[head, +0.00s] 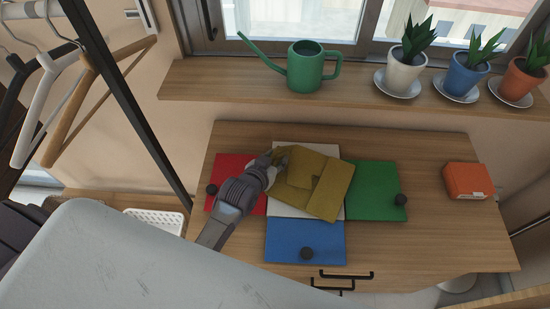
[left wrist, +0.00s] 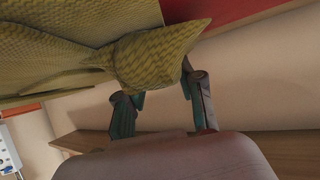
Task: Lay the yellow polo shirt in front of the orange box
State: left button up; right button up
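The yellow polo shirt (head: 322,188) is a folded olive-yellow bundle, tilted over the middle of the colored panels on the wooden table. The orange box (head: 468,181) stands at the table's right side, well apart from the shirt. My left gripper (head: 278,160) is at the shirt's upper left corner. In the left wrist view, the shirt's cloth (left wrist: 155,60) is bunched between the two fingers of my left gripper (left wrist: 155,88), which are shut on it. The cloth hides the fingertips in part. My right gripper is not in view.
Red (head: 228,170), green (head: 375,190) and blue (head: 290,241) panels lie around a white one (head: 310,149), with black knobs on the colored ones. The table (head: 440,235) is bare around the box. A shelf (head: 220,84) behind holds a watering can (head: 305,67) and potted plants.

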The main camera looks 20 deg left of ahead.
pick_arm(q)
jog(key=o, duration=0.4)
jog(key=shift+f, duration=0.1)
